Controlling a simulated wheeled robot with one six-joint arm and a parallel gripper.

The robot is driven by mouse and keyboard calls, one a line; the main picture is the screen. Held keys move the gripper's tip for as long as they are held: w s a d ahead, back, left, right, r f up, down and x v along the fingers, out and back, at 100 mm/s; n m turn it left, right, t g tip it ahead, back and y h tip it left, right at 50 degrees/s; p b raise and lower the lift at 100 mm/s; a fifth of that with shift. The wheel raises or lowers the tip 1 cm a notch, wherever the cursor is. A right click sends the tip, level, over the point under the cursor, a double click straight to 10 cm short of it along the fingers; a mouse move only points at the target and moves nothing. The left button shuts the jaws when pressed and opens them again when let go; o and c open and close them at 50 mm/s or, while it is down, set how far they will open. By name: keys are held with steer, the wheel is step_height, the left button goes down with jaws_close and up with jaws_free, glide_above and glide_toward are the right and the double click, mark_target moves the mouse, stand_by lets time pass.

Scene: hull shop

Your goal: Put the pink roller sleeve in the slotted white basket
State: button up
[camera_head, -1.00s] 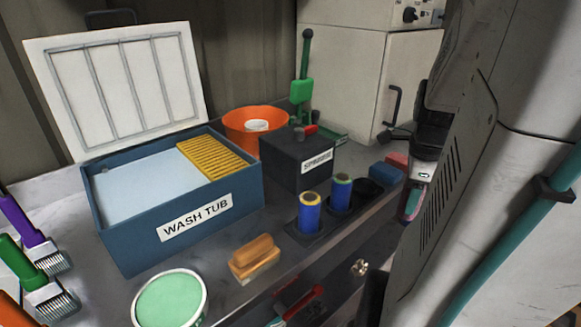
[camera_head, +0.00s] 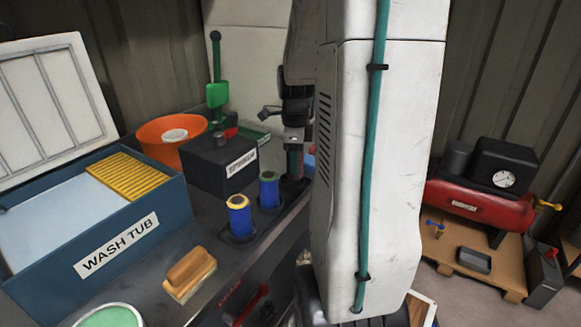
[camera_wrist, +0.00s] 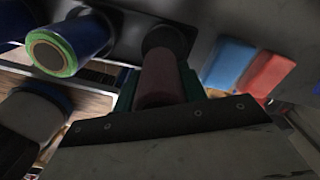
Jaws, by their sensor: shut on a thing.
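The pink roller sleeve (camera_wrist: 165,80) looks dull reddish in the wrist view, between the two teal fingers of my gripper (camera_wrist: 160,90). My gripper is shut on it. A round black holder (camera_wrist: 168,38) shows just beyond the sleeve; I cannot tell whether the two touch. In the head view my gripper (camera_head: 293,163) points down beside the blue rollers, at the right end of their rack, and a reddish strip of the sleeve (camera_head: 293,162) shows there, small and partly hidden. I see no slotted white basket in any frame.
Two blue rollers (camera_head: 239,217) stand left of my gripper. A blue block (camera_wrist: 228,65) and a red block (camera_wrist: 266,75) lie close on its other side. A black box (camera_head: 218,165), an orange bucket (camera_head: 165,148) and the wash tub (camera_head: 150,225) fill the bench's left part.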

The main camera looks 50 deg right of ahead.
steer(key=shift+w+d+f, duration=0.1)
steer(key=shift+w+d, duration=0.05)
steer(key=shift+w, duration=0.55)
steer(key=shift+s+f, duration=0.15)
steer(key=shift+f, duration=1.4)
steer(key=shift+f, duration=0.2)
steer(key=o, duration=0.9)
steer(key=shift+o, duration=0.2)
steer(key=shift+r, duration=0.1)
